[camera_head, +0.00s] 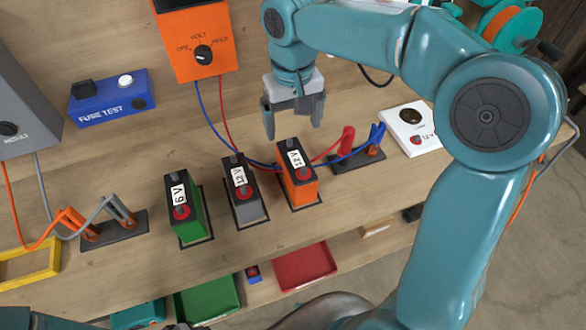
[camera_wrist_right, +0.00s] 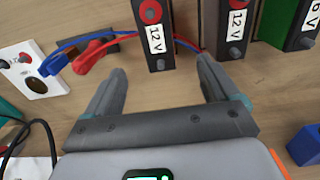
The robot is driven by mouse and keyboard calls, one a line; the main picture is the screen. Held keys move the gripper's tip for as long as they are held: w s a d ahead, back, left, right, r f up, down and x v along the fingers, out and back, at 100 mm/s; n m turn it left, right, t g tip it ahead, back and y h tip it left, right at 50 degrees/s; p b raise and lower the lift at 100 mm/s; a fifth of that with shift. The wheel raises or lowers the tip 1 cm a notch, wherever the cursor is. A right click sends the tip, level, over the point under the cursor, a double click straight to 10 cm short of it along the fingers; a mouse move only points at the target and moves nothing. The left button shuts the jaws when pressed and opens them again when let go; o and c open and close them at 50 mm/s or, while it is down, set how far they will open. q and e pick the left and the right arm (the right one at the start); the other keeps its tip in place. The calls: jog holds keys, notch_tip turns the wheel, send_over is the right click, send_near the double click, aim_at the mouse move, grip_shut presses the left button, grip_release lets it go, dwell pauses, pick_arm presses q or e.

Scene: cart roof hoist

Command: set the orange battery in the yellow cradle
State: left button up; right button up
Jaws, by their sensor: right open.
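The orange battery (camera_head: 300,183) with a black top and a white 12V label stands upright on a dark mat, rightmost of three batteries on the bench. It also shows in the right wrist view (camera_wrist_right: 155,38), ahead of the open fingers. The yellow cradle (camera_head: 30,268) is an empty-looking frame at the far left edge, partly cut off. My right gripper (camera_head: 292,125) is open and empty, pointing down above and behind the orange battery; its fingers also show in the right wrist view (camera_wrist_right: 162,90). My left gripper is not visible.
A grey battery (camera_head: 246,200) and a green battery (camera_head: 189,222) stand left of the orange one. Clips rest on black stands (camera_head: 114,232) at both sides. Red and blue leads run behind the batteries. The blue fuse tester (camera_head: 110,98) is at the back; trays (camera_head: 305,265) lie below the bench edge.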

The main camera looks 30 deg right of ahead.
aim_at(296, 158)
jog(key=f, duration=0.8)
jog(key=shift+s+f, duration=0.25)
jog(key=shift+s+a+f, duration=0.15)
jog(key=shift+f, duration=0.35)
jog(key=f, duration=0.4)
jog(key=shift+d, duration=0.4)
jog(key=shift+a+f, duration=0.15)
jog(key=shift+f, duration=0.1)
jog(key=shift+c, duration=0.9)
grip_shut()
jog(key=shift+r, duration=0.1)
